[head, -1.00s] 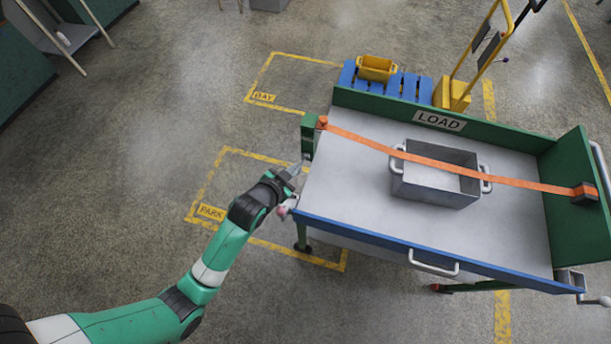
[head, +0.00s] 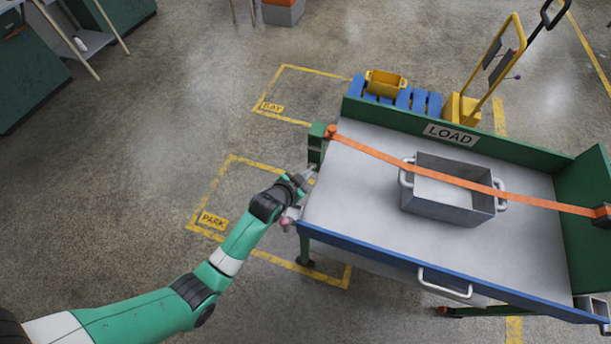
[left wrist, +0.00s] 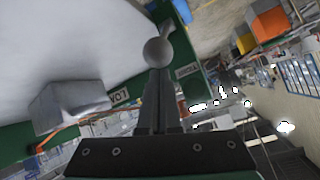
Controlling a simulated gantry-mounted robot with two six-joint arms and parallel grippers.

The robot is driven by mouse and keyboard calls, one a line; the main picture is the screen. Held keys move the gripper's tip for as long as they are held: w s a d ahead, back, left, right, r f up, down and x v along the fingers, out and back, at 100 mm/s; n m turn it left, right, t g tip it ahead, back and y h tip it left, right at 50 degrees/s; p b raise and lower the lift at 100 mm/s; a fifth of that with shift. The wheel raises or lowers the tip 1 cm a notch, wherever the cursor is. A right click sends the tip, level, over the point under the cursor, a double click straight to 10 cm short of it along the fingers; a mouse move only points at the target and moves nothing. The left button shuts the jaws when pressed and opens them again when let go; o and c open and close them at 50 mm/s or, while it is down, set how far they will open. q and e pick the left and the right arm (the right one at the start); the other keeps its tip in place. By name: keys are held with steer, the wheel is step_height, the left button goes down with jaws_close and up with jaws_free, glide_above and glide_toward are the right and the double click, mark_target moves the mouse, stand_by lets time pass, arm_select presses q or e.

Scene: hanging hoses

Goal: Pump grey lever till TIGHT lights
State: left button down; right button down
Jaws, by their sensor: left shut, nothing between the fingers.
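The cart (head: 345,200) has a grey top and a LOAD sign (head: 452,134). An orange strap (head: 420,168) runs from a green post (head: 316,146) at its left edge over a grey bin (head: 440,205). My left gripper (head: 309,174) is at the cart's left edge, just below the post. In the left wrist view its fingers (left wrist: 155,75) are shut and empty, with a grey ball knob (left wrist: 158,51) just beyond the tips. A grey bar (left wrist: 166,28) leads up from the knob. I cannot tell whether the fingertips touch it. A small plate (left wrist: 187,71) beside it is unreadable. No lit TIGHT lamp is discernible.
A pinkish knob (head: 285,221) shows below my left wrist. The floor left of the cart is clear, with PARK (head: 213,220) and BAY (head: 272,107) markings.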

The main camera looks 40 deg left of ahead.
arm_select(q)
steer(key=shift+s, duration=0.1)
steer(key=s+f, duration=0.1)
steer(key=s+d+f, duration=0.1)
steer(key=f, duration=0.1)
stand_by(0.4)
step_height(320, 180, up, 4)
steer(key=w+p, duration=0.2)
steer(key=s+d+r+p, duration=0.2)
steer(key=s+d, duration=0.1)
steer(key=s, duration=0.5)
steer(key=shift+s+r, duration=0.15)
